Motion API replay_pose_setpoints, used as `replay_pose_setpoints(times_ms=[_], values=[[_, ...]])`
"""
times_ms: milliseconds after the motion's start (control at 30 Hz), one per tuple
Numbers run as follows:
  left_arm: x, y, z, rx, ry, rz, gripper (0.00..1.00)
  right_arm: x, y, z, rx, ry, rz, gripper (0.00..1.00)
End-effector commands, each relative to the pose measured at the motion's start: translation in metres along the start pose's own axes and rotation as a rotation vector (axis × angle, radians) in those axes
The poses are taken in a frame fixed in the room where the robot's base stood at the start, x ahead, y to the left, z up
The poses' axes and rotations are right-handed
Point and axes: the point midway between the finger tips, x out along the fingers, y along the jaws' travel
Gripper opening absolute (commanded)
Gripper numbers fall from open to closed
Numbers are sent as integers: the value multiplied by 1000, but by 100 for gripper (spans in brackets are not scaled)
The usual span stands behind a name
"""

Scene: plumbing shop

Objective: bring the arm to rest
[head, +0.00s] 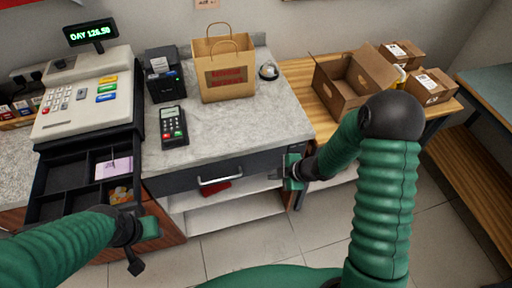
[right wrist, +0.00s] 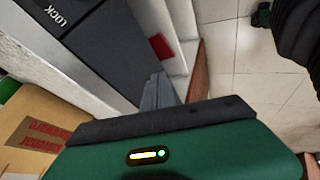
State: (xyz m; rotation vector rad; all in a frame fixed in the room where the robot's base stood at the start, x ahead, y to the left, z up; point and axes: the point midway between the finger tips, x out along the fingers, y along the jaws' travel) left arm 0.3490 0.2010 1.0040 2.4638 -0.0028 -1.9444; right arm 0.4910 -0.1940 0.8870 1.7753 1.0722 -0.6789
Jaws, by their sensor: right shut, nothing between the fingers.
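My right gripper (head: 291,172) is shut and empty. It hangs in front of the counter, to the right of the drawer handle, with its green arm bent above it. In the right wrist view its dark fingers (right wrist: 158,92) are together, with nothing between them. My left gripper (head: 142,246) is at the lower left, in front of the open cash drawer (head: 72,188). It holds nothing that I can see, and the spread of its fingers is unclear.
The counter carries a cash register (head: 88,95), a card terminal (head: 173,127), a receipt printer (head: 164,74), a paper bag (head: 225,70) and a bell (head: 268,71). An open carton (head: 340,95) stands on the wooden table at right. The tiled floor (head: 262,238) in front is clear.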

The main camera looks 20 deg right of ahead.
Motion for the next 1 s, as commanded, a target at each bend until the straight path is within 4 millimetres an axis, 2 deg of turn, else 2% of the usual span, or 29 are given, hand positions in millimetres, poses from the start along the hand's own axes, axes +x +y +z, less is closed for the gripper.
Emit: replay_pose_setpoints(times_ms=[100, 167, 267, 300, 367, 400, 533, 600, 700, 1000], values=[[0, 0, 0, 0, 0, 0, 36, -2, 3, 1, 19, -19, 4, 0], [0, 0, 0, 0, 0, 0, 36, -11, 10, 3, 80, -75, 21, 0], [0, 0, 0, 1, 0, 0, 36, -48, 21, 7, 317, -240, 82, 0], [0, 0, 0, 1, 0, 0, 36, -68, 18, 6, 453, -310, 112, 0], [0, 0, 0, 1, 0, 0, 36, -98, 6, 0, 676, -394, 148, 0], [0, 0, 0, 1, 0, 0, 36, -115, -8, -7, 823, -435, 163, 0], [0, 0, 0, 0, 0, 0, 36, -151, -54, -35, 1213, -495, 157, 0], [0, 0, 0, 0, 0, 0, 36, -159, -69, -46, 1330, -504, 138, 0], [0, 0, 0, 0, 0, 0, 36, -162, -78, -52, 1392, -510, 124, 0], [0, 0, 0, 1, 0, 0, 36, -162, -77, -51, 1390, -510, 125, 0]])
